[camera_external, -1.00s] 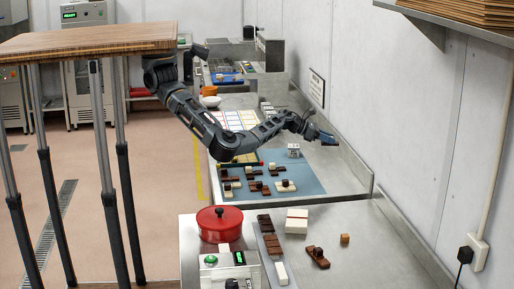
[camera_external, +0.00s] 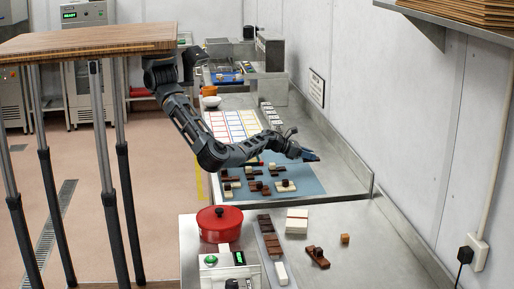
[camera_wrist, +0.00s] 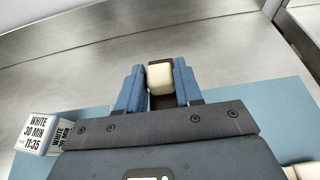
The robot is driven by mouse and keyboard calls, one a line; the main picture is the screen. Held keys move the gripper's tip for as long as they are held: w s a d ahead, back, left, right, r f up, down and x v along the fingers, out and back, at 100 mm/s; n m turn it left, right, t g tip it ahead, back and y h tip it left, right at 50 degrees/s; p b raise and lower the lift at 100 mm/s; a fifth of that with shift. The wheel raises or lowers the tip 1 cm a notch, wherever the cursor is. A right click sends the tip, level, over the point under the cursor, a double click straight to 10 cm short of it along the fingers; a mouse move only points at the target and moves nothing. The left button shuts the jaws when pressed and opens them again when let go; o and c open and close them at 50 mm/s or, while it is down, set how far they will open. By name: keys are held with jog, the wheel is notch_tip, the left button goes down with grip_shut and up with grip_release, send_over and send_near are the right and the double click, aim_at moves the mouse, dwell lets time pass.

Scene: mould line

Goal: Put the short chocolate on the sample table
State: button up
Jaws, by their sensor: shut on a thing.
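My gripper (camera_external: 310,156) reaches over the far right part of a blue mat (camera_external: 312,182) on the steel bench. In the wrist view its blue fingers (camera_wrist: 158,88) are shut on a small chocolate (camera_wrist: 160,75) with a cream block and dark brown beside and above it. Its lower part is hidden by the gripper. Several brown and cream chocolates lie on the mat, among them a cream one with a dark top (camera_external: 286,185). I cannot tell which surface is the sample table.
A white cube marked "WHITE 30 MIN" (camera_wrist: 38,134) stands left of my gripper. A steel wall edge (camera_external: 372,185) borders the bench on the right. A red pot (camera_external: 220,222), white blocks (camera_external: 297,221) and chocolate pieces (camera_external: 318,257) occupy the nearer counter. A sheet with coloured boxes (camera_external: 228,122) lies farther back.

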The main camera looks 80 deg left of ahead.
jog(key=w+d+r+m+g+h, duration=0.1)
jog(key=w+d+r+m+h, duration=0.15)
jog(key=w+d+r, duration=0.45)
jog(key=w+d+r+m+h, duration=0.25)
jog(key=d+r, duration=0.25)
jog(key=r, duration=0.4)
jog(key=d+r+m+g+h, duration=0.2)
jog(key=d+r+h, duration=0.1)
jog(key=d, duration=0.5)
jog(key=d+r+m+g+h, duration=0.2)
jog(key=d+r+m, duration=0.15)
jog(key=d, duration=0.45)
jog(key=s+d+f+m+g+h, duration=0.1)
jog(key=s+d+f+m+g, duration=0.1)
jog(key=s+d+f, duration=0.3)
jog(key=s+d+f+m+g+h+p, duration=0.1)
jog(key=s+d+m+g, duration=0.15)
jog(key=d, duration=0.45)
jog(key=s+d+f+m+g+h, duration=0.1)
jog(key=s+d+f+m+g, duration=0.15)
jog(key=d, duration=0.35)
jog(key=s+d+f+m+g, duration=0.1)
jog(key=s+d+f+g, duration=0.2)
jog(key=s+f, duration=0.5)
jog(key=shift+f+m, duration=0.2)
jog(key=shift+m, duration=0.15)
jog(key=shift+s, duration=0.1)
